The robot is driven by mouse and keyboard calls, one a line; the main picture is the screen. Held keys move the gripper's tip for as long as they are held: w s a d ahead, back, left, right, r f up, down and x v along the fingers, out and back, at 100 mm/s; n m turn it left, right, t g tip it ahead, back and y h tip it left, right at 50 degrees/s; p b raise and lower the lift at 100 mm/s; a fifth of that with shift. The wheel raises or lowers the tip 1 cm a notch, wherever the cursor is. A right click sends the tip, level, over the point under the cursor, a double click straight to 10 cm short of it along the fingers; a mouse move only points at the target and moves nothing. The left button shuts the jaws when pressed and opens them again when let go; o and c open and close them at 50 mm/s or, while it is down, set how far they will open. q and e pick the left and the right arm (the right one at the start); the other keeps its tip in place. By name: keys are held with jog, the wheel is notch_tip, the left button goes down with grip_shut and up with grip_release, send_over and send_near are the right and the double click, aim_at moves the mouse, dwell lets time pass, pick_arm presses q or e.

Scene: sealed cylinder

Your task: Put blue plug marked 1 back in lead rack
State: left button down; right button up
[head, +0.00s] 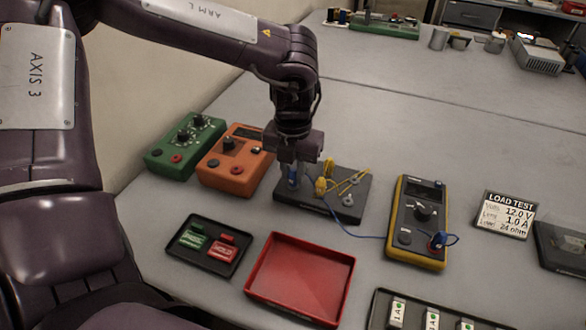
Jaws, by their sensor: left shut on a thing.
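The lead rack (347,213) is a dark block in the middle of the table with yellow plugs (322,185), yellow leads and grey round pieces on it. My left gripper (292,163) points down over the rack's left end and is shut on a blue plug (293,175). The plug looks upright at the rack; whether it is seated or just above cannot be told. Its number is not readable. A blue lead runs from the rack area to a second blue plug (438,240) in the yellow multimeter (419,215). My right gripper is out of view.
Green (184,143) and orange (234,160) instrument boxes stand left of the rack. A black tray (208,262) with tags and an empty red tray (300,280) lie in front. A load test card (505,214) stands right.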

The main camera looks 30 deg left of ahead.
pick_arm(q)
jog(key=shift+f, duration=0.15)
jog(key=c, duration=1.2)
grip_release()
notch_tip(320, 180, up, 8)
jog(key=shift+f+b, duration=0.1)
jog(key=shift+b, duration=0.5)
jog(key=shift+s+f, duration=0.1)
